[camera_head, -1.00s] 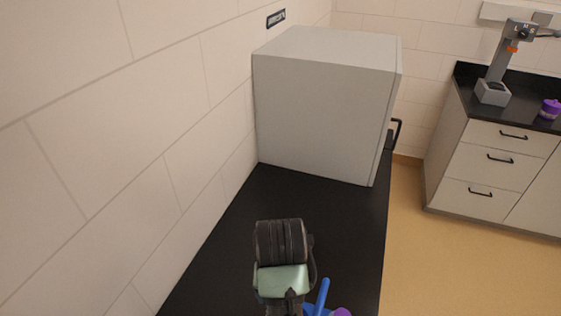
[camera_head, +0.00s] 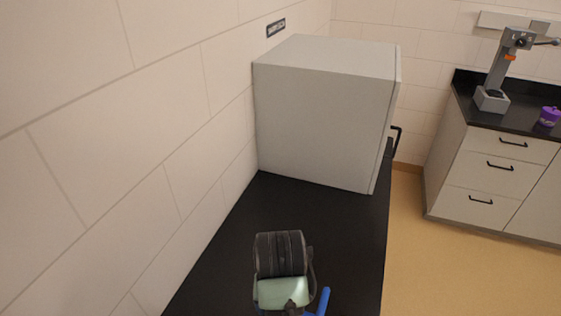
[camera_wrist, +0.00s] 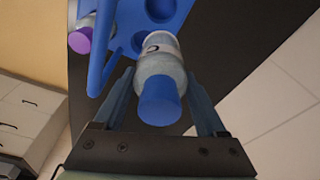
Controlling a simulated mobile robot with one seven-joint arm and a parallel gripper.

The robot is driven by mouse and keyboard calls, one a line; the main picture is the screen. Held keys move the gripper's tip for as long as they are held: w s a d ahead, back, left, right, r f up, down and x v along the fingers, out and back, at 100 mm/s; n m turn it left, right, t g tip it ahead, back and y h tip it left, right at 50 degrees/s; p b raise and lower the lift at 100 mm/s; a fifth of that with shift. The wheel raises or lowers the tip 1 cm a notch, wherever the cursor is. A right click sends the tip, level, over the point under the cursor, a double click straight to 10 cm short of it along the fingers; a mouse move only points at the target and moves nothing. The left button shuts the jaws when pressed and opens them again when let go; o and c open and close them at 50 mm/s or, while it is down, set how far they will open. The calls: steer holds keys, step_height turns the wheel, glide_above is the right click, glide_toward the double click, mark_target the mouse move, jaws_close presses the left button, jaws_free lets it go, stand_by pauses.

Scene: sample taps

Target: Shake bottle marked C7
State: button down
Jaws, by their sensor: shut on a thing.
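In the wrist view a bottle with a blue cap (camera_wrist: 160,100) and a pale body (camera_wrist: 162,62) is between the fingers of my gripper (camera_wrist: 160,80). The fingers are shut on it. Its label is only partly seen and I cannot read a full mark. Behind it is a blue rack (camera_wrist: 122,45) with round holes; I cannot tell whether the bottle's base is clear of it. In the head view only my wrist shows at the bottom, and the bottle is hidden.
A second bottle with a purple cap (camera_wrist: 81,39) is at the rack's left side. The rack's blue handle (camera_head: 323,301) shows in the head view. A grey cabinet (camera_head: 318,120) stands on the black counter (camera_head: 330,218) against the left wall. Bare counter lies before it.

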step_height(320, 180, down, 5)
steer(key=shift+s+d+r, duration=0.1)
steer(key=r, duration=0.6)
steer(key=shift+w+r, duration=0.15)
steer(key=shift+w, duration=0.2)
steer(key=shift+s+r, duration=0.2)
steer(key=shift+r, duration=0.15)
steer(key=shift+a+f, duration=0.1)
steer(key=shift+a, duration=0.15)
steer(key=shift+w+a+f, duration=0.1)
steer(key=shift+w+f, duration=0.05)
steer(key=shift+f, duration=0.15)
steer(key=shift+s+d+f, duration=0.1)
steer(key=shift+s+f, duration=0.05)
steer(key=shift+f, duration=0.3)
steer(key=shift+s+d+f, duration=0.1)
steer(key=shift+f, duration=0.3)
step_height(320, 180, down, 5)
steer(key=shift+d+r, duration=0.15)
steer(key=shift+r, duration=0.1)
